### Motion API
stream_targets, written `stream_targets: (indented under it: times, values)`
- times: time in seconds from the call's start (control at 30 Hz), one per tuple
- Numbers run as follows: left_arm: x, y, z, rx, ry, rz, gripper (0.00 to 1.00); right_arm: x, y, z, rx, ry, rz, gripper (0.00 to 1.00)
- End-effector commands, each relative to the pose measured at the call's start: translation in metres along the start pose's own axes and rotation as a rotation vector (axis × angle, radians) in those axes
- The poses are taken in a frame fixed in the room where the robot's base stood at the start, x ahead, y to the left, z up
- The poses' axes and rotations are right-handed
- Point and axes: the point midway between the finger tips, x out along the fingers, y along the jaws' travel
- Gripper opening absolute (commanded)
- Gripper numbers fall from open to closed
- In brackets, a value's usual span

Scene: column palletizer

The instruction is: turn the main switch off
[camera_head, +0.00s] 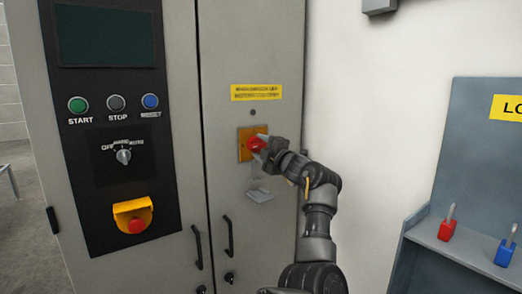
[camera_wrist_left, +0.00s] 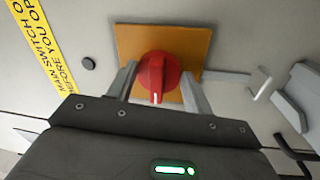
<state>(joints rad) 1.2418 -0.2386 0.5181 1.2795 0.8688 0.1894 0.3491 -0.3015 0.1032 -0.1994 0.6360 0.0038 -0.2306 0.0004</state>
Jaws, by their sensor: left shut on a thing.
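The main switch is a red round knob (camera_head: 256,142) with a raised grip on a yellow-orange square plate (camera_head: 242,152), mounted on the grey cabinet door. In the left wrist view the knob (camera_wrist_left: 157,72) shows close up, with a white mark at the end of its grip nearest my gripper. My left gripper (camera_head: 262,148) is at the switch. In the wrist view its two fingers (camera_wrist_left: 158,84) stand on either side of the knob and are shut on it. The gripper hides part of the knob in the head view. My right gripper is not in view.
A yellow warning label (camera_head: 257,92) is above the switch. A small grey hasp (camera_head: 260,194) sticks out below it. Black door handles (camera_head: 228,236) are lower. A control panel (camera_head: 110,180) is at left, and a lockout board (camera_head: 475,150) with red and blue padlocks at right.

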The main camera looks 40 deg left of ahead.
Motion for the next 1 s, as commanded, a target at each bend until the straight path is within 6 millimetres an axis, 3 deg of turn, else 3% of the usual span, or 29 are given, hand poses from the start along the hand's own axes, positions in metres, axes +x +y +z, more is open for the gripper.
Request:
stream_targets:
  times: [0.23,0.27,0.4,0.77,1.0]
  values:
    - [0.0,-0.001,0.0,0.001,0.0,-0.001,0.28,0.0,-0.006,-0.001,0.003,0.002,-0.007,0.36]
    - [0.0,-0.001,0.0,0.001,0.0,-0.001,0.55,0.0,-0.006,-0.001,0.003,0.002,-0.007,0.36]
    - [0.0,-0.001,0.0,0.002,0.0,-0.001,0.73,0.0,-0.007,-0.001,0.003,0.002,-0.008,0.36]
    - [-0.006,-0.001,0.001,0.002,-0.001,0.0,0.73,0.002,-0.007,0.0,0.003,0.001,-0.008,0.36]
    - [-0.048,-0.004,0.002,-0.001,-0.004,0.0,0.73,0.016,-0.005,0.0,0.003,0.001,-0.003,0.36]
